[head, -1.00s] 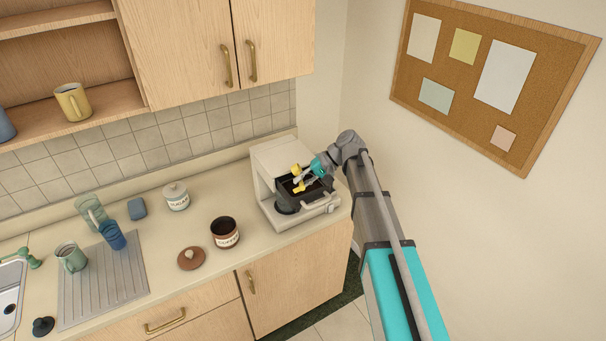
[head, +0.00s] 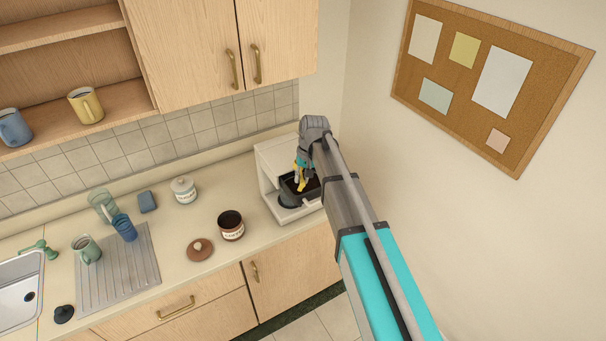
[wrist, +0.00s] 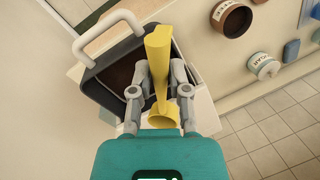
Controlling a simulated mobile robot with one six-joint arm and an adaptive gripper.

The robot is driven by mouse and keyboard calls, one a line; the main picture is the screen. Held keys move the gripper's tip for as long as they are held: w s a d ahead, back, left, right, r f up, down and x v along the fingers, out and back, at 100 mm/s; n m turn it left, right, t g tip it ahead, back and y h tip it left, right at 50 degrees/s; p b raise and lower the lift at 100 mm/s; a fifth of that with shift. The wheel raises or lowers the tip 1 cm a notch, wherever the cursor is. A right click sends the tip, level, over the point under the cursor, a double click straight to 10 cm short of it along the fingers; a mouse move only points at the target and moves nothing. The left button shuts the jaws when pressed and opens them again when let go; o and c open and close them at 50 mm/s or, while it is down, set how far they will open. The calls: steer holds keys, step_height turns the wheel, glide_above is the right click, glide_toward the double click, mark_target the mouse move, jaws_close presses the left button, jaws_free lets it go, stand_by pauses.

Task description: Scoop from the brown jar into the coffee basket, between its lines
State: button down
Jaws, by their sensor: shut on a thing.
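The brown jar (head: 231,232) stands open on the counter left of the coffee machine, with dark contents at its mouth. Part of it shows in the wrist view (wrist: 234,20). The dark coffee basket (wrist: 93,92) lies below my gripper, with a light handle on one side and dark brown inside. Its lines cannot be made out. My gripper (wrist: 158,78) is shut on a yellow scoop (wrist: 158,52), held tilted above the basket. Whether the scoop holds any coffee cannot be told. In the head view my arm partly hides the basket and scoop (head: 301,184).
The white coffee machine (head: 268,166) stands at the counter's right end. A brown lid (head: 200,251) lies near the jar, with a sugar jar (head: 184,191) behind. Mugs and a drying rack (head: 122,275) are farther left. The wall is close on the right.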

steer(key=shift+a+r+t+h+p, duration=0.25)
steer(key=shift+r+h+p, duration=0.3)
steer(key=shift+h, duration=0.55)
steer(key=shift+a+r+t+h+p, duration=0.1)
steer(key=shift+r+t+h+p, duration=0.45)
steer(key=shift+h, duration=0.55)
steer(key=shift+s+r, duration=0.1)
steer(key=shift+r, duration=0.05)
steer(key=shift+s, duration=0.1)
